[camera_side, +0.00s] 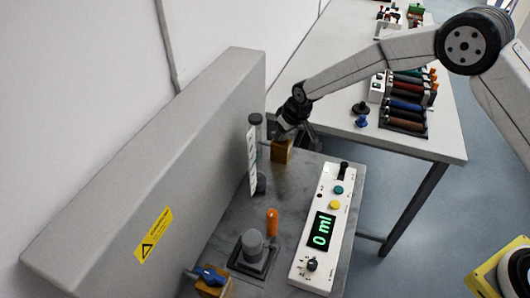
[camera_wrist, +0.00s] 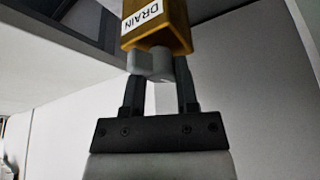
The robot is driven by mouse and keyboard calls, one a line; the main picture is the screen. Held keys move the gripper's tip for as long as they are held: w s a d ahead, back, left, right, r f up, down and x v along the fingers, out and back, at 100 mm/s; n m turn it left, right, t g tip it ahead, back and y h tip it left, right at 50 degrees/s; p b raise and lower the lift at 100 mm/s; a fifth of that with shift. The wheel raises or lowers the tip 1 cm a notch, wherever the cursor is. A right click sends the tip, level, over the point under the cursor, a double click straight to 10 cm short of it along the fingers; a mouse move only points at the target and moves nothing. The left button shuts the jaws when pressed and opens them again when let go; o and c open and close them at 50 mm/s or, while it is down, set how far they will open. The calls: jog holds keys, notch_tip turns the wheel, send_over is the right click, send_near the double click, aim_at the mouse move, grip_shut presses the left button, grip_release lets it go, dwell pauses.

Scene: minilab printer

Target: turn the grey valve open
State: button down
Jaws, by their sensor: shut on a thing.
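The grey valve (camera_wrist: 152,66) shows in the wrist view as a grey handle at the end of a brass-coloured block (camera_wrist: 163,27) labelled DRAIN. My gripper (camera_wrist: 160,78) is shut on the grey valve, with one finger on each side of it. In the side view my gripper (camera_side: 282,128) is at the far end of the grey bench, at the brass-coloured block (camera_side: 282,151). The grey handle itself is hidden there behind my gripper.
A clear upright cylinder (camera_side: 253,155) stands left of my gripper. A white control panel (camera_side: 322,230) reads 0 ml. A blue valve (camera_side: 209,274) sits at the near end. A tall grey wall panel (camera_side: 160,170) bounds the left. A white table (camera_side: 335,60) stands behind.

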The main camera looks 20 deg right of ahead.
jog(key=shift+a+m+h, duration=0.1)
jog(key=shift+m+h, duration=0.6)
jog(key=shift+m, duration=1)
jog(key=shift+c, duration=1.8)
grip_release()
jog(key=shift+r, duration=0.1)
jog(key=v, duration=0.7)
jog(key=shift+s+r, duration=0.2)
jog(key=shift+r, duration=0.1)
